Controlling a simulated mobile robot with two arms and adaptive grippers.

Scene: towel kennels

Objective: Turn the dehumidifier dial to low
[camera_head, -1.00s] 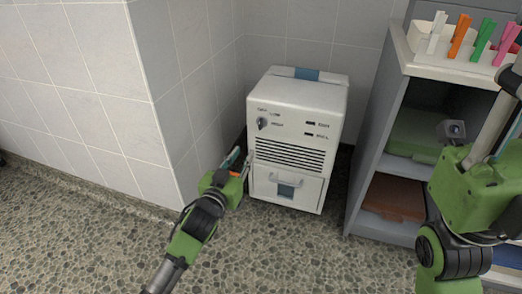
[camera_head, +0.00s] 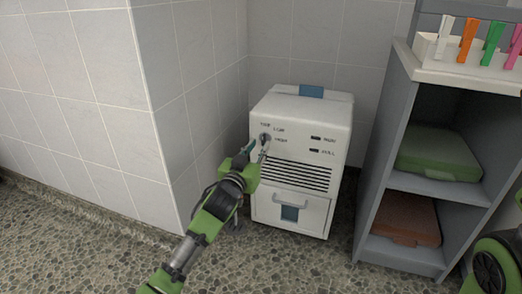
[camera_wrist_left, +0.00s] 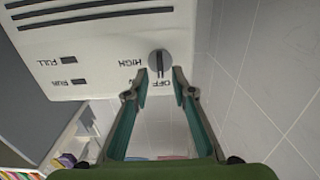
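The white dehumidifier (camera_head: 300,112) stands on the floor in the corner. Its grey round dial (camera_head: 265,138) is at the upper left of the front. In the left wrist view the dial (camera_wrist_left: 159,64) appears upside down, with HIGH and OFF readable beside it; another label is partly hidden by a finger. The dial's ridge runs roughly up and down in that view. My left gripper (camera_head: 259,153) is at the dial. Its fingers (camera_wrist_left: 160,80) are open, tips on either side of the dial's edge; I cannot tell whether they touch it. My right gripper is out of view.
A tiled wall (camera_head: 155,100) stands close to the left of my left arm. Pebbled floor (camera_head: 90,255) is clear in front.

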